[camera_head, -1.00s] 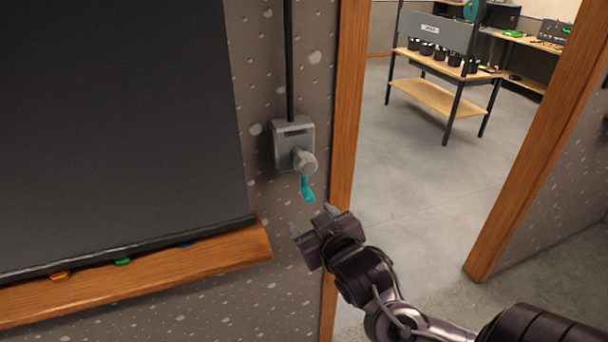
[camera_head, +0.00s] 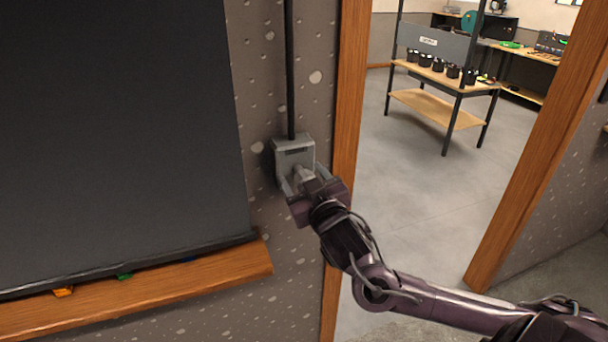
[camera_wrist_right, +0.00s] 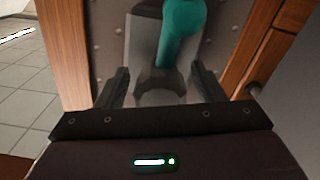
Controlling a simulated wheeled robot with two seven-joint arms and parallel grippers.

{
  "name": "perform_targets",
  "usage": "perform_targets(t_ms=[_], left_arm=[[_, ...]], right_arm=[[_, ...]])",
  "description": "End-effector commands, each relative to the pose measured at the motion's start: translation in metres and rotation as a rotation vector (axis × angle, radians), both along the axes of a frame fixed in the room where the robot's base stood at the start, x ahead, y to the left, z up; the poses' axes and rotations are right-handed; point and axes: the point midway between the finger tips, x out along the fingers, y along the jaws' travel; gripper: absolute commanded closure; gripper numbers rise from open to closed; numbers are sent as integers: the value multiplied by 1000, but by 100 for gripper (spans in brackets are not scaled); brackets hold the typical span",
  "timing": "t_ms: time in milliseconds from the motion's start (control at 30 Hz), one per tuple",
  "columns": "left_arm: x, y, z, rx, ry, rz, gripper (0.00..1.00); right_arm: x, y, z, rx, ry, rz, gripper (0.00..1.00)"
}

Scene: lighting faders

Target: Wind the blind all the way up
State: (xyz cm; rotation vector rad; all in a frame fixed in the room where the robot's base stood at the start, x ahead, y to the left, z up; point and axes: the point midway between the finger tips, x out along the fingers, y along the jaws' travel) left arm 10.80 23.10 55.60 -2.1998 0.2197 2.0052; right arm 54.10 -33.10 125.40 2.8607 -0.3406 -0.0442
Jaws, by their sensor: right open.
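The dark blind (camera_head: 115,120) hangs down to just above the wooden sill in the head view. The grey winder box (camera_head: 293,155) is on the speckled wall, below a black rod. Its teal crank handle (camera_wrist_right: 182,28) shows in the right wrist view and is hidden behind my gripper in the head view. My right gripper (camera_head: 298,180) is at the winder. In the right wrist view its fingers (camera_wrist_right: 157,85) are open, spread either side of the grey crank hub, with the teal handle beyond. I cannot tell whether they touch it. My left gripper is not in view.
The wooden sill (camera_head: 170,275) carries small orange and green items under the blind. A wooden door frame (camera_head: 350,110) stands close to the right of the winder. Through the doorway are open floor and a shelf unit (camera_head: 435,105).

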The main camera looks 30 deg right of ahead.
Motion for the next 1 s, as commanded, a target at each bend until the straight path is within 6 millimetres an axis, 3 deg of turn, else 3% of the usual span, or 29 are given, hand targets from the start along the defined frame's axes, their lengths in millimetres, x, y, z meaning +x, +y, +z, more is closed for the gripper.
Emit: perform_targets(t_ms=[267, 700, 1000], left_arm=[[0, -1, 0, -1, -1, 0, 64], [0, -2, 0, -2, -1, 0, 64], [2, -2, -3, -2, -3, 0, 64]], right_arm=[[1, 0, -1, 0, 1, 0, 40], [1, 0, -1, 0, 1, 0, 98], [11, -1, 0, -23, 3, -2, 100]])
